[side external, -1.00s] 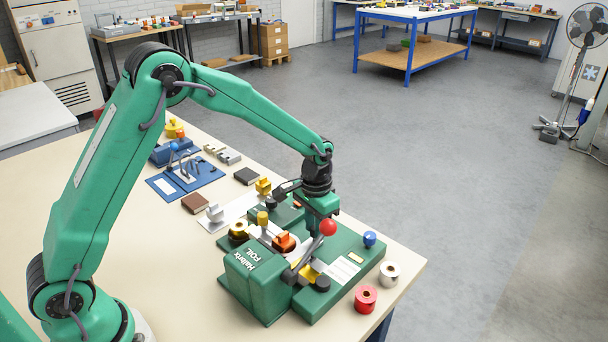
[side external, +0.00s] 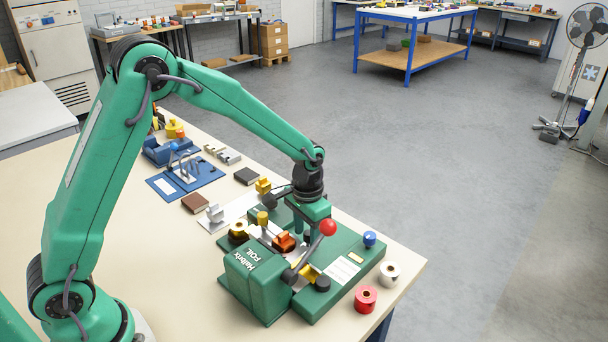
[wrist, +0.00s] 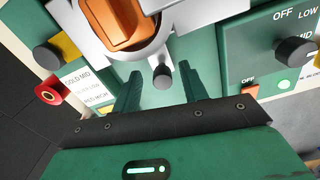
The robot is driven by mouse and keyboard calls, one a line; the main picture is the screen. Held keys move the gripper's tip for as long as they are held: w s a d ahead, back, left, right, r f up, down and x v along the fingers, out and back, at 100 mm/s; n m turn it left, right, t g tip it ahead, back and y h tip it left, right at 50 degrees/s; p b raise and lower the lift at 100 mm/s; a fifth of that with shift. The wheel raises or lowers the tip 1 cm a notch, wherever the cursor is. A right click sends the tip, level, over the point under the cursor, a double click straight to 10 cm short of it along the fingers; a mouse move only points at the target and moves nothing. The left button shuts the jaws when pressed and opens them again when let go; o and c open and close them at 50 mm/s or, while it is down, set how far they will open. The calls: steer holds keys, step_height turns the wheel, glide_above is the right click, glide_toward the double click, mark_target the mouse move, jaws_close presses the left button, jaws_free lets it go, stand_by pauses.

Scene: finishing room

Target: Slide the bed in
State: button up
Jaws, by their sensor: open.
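The green foil machine (side external: 262,290) stands near the table's front corner. Its pale metal bed (wrist: 205,14) carries an orange block (wrist: 118,20) in a ring-like holder; the orange block also shows in the side view (side external: 285,241). A short stem with a black knob (wrist: 162,76) sticks out from the bed toward my gripper. My gripper (wrist: 160,70) is open and empty, its two fingers apart on either side of the knob. In the side view my gripper (side external: 302,238) points down over the machine, just right of the orange block. The arm and lever partly hide the bed there.
A lever with a red ball (side external: 327,227) rises close beside my gripper. A blue knob (side external: 369,239) is at the machine's right. A red roll (side external: 365,299) and a white roll (side external: 389,273) stand by the table edge. The table's front left is clear.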

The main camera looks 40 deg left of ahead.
step_height(320, 180, up, 7)
steer(key=shift+r, duration=0.4)
stand_by(0.4)
steer(key=shift+r, duration=0.1)
steer(key=shift+s+a+r, duration=0.1)
steer(key=shift+s+r, duration=0.05)
steer(key=shift+r, duration=0.05)
steer(key=s+a+r+n+t, duration=0.1)
steer(key=s+a+r+t, duration=0.25)
steer(key=s+r, duration=0.75)
steer(key=s+a+t, duration=0.2)
steer(key=s+a, duration=0.1)
steer(key=s, duration=0.9)
steer(key=shift+a+r+n, duration=0.2)
steer(key=shift+r+n, duration=0.2)
steer(key=shift+r, duration=0.05)
